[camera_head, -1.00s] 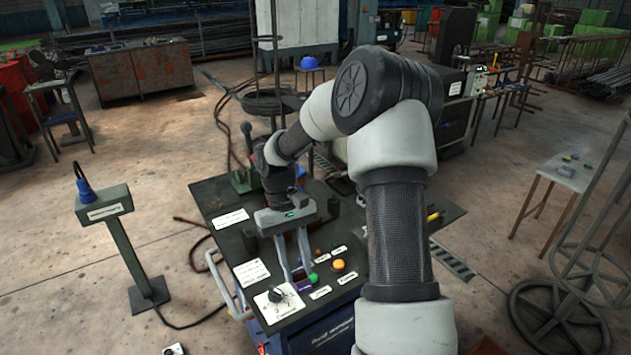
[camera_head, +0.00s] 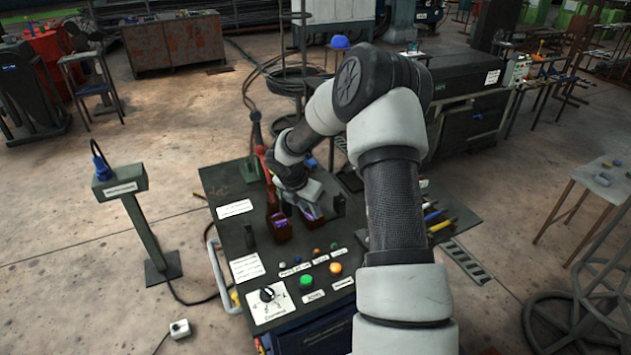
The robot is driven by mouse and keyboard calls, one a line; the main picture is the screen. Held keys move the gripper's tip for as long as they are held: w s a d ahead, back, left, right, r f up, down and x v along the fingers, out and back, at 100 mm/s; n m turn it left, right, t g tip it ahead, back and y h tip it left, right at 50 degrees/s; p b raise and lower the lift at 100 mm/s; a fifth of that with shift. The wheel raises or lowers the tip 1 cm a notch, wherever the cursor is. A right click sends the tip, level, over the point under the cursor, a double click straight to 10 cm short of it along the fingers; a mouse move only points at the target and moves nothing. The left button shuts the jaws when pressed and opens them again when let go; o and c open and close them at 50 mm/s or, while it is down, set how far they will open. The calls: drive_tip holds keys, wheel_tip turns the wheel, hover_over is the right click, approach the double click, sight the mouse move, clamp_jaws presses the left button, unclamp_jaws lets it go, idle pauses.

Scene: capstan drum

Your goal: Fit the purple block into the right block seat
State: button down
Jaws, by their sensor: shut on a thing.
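My gripper (camera_head: 309,209) is shut on a purple block (camera_head: 313,211) over the panel top, at a reddish-brown seat (camera_head: 317,221), the right one of two. The fingers and wrist hide much of the block and this seat. I cannot tell whether the block is inside the seat or just above it. The left reddish-brown seat (camera_head: 282,232) stands beside it, with something purple (camera_head: 279,217) at its top.
The dark panel top (camera_head: 226,188) carries upright dark posts (camera_head: 250,236), a green button (camera_head: 306,281), an orange button (camera_head: 336,268) and a rotary knob (camera_head: 267,294) at its front. A red lever (camera_head: 266,165) stands behind the left seat. Coloured-handled tools (camera_head: 436,221) lie at the right.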

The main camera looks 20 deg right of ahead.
drive_tip(key=w+d+r+n+t+y+p, duration=0.15)
drive_tip(key=w+d+n+y, duration=0.3)
drive_tip(key=w+n, duration=0.55)
drive_tip(key=shift+s+d+f+n+t+b, duration=0.15)
drive_tip(key=shift+s+f+n+b, duration=0.25)
drive_tip(key=shift+f+b, duration=0.8)
drive_tip(key=shift+s+d+f+n+t+b, duration=0.1)
drive_tip(key=shift+s+f+n+b, duration=0.35)
drive_tip(key=shift+f, duration=1.15)
drive_tip(key=shift+s+d+f+n+t+b, duration=0.15)
drive_tip(key=shift+s+f+b, duration=0.25)
drive_tip(key=shift+f+b, duration=0.9)
drive_tip(key=shift+f, duration=0.1)
drive_tip(key=c, duration=1.3)
unclamp_jaws()
drive_tip(key=shift+a+p+v, duration=0.15)
drive_tip(key=shift+p+v, duration=0.1)
drive_tip(key=shift+v, duration=4.1)
drive_tip(key=shift+a+p+v, duration=0.1)
drive_tip(key=shift+p+v, duration=0.1)
drive_tip(key=shift+v, duration=4.2)
